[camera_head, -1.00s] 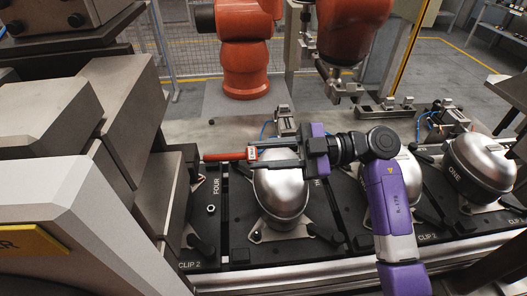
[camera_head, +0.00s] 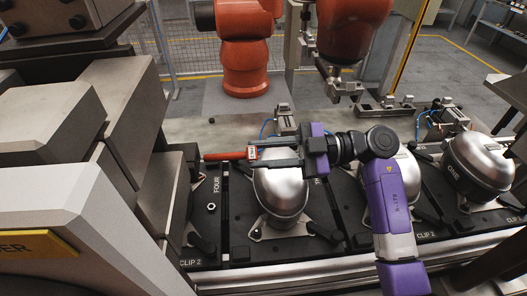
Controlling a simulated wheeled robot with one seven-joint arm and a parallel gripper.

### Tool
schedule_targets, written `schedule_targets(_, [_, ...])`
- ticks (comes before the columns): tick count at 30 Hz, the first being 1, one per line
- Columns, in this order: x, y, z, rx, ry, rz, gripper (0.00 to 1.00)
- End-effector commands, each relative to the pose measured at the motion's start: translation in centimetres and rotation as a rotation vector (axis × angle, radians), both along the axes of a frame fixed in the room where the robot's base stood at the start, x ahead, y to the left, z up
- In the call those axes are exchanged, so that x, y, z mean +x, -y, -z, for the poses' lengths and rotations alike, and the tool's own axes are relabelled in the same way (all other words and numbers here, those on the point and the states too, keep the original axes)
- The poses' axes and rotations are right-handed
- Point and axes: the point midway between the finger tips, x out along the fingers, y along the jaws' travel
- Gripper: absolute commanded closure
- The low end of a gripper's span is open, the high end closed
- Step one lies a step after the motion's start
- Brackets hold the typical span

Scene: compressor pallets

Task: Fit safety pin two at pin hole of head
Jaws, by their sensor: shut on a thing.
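My gripper (camera_head: 254,154) is shut on a red safety pin (camera_head: 224,155) with a small white-and-red tag at its gripped end. The pin lies level and points left, above the pallet marked FOUR. Its free tip is close to a dark block (camera_head: 188,152) on the grey machine head (camera_head: 125,115) at the left. I cannot tell whether the tip touches the block. The pin hole cannot be made out. The gripper fingers pass over the top of a silver compressor (camera_head: 281,192).
More silver compressors (camera_head: 478,160) sit on black pallets (camera_head: 212,245) along the line to the right. An orange robot arm (camera_head: 352,30) hangs behind, with a second orange robot (camera_head: 243,60) further left. Grey machine blocks and a sloping panel (camera_head: 70,220) crowd the left side.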

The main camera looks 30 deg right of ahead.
Motion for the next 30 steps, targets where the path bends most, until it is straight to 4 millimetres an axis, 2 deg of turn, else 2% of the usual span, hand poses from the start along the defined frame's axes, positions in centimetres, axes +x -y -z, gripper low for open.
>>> schedule_targets(30, [0.7, -1.8, -0.1, 0.000, 0.001, 0.000, 1.00])
